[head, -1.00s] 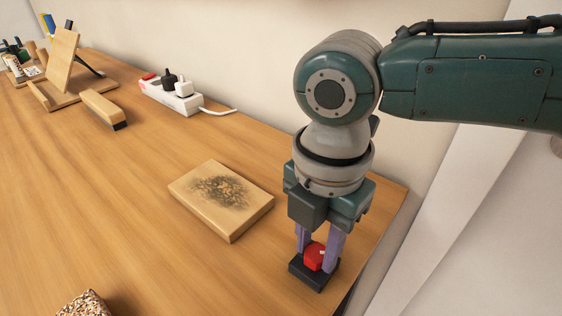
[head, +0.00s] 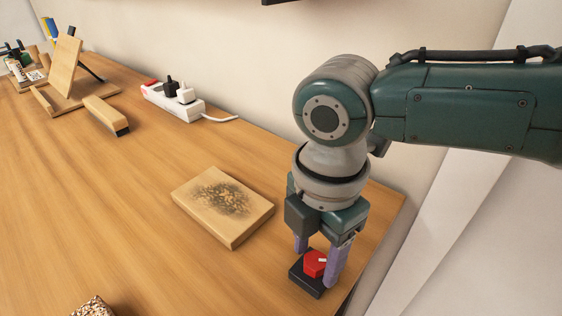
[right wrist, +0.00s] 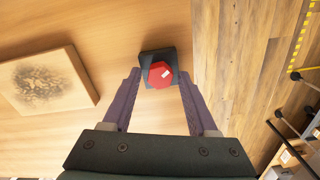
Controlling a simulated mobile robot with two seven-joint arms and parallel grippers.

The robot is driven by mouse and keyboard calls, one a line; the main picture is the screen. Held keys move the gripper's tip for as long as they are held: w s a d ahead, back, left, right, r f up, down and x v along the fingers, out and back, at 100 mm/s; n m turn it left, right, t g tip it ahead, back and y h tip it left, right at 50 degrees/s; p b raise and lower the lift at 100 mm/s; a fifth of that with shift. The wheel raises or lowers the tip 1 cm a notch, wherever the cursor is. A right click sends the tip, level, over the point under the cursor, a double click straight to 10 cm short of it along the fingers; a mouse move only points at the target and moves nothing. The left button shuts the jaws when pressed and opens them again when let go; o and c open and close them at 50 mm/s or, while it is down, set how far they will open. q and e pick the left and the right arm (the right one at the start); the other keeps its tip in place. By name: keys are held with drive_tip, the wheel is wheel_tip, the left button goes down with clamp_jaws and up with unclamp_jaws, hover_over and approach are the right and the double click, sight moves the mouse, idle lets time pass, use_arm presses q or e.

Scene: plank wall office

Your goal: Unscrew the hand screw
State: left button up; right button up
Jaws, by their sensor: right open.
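The hand screw has a red knob (head: 315,263) with a white mark, on a square black base (head: 305,281) near the table's right edge. It also shows in the right wrist view as a red knob (right wrist: 160,74) on its black base (right wrist: 150,57). My right gripper (head: 318,262) points down over it and is open, with one purple finger on each side of the knob in the head view. My left gripper is not in view.
A wooden board with a dark scorched patch (head: 223,207) lies left of the gripper. A power strip (head: 172,101), a wooden block brush (head: 106,115) and a wooden stand (head: 66,66) are farther back. A speckled block (head: 93,306) is at the front. The table's right edge is close.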

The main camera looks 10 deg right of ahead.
drive_tip(key=shift+r+m+p, duration=0.1)
drive_tip(key=shift+m+p, duration=0.25)
drive_tip(key=shift+m, duration=0.75)
drive_tip(key=shift+r+m+p, duration=0.1)
drive_tip(key=shift+m+p, duration=0.55)
drive_tip(key=shift+m, duration=0.35)
drive_tip(key=shift+m+p, duration=0.3)
drive_tip(key=shift+m, duration=1.2)
drive_tip(key=shift+m+p, duration=0.75)
drive_tip(key=shift+m, duration=1.05)
drive_tip(key=m+p, duration=0.1)
drive_tip(key=m, duration=0.4)
drive_tip(key=shift+p, duration=0.4)
drive_tip(key=m, duration=0.3)
drive_tip(key=shift+p, duration=0.3)
drive_tip(key=m, duration=0.3)
drive_tip(key=shift+f, duration=0.2)
clamp_jaws()
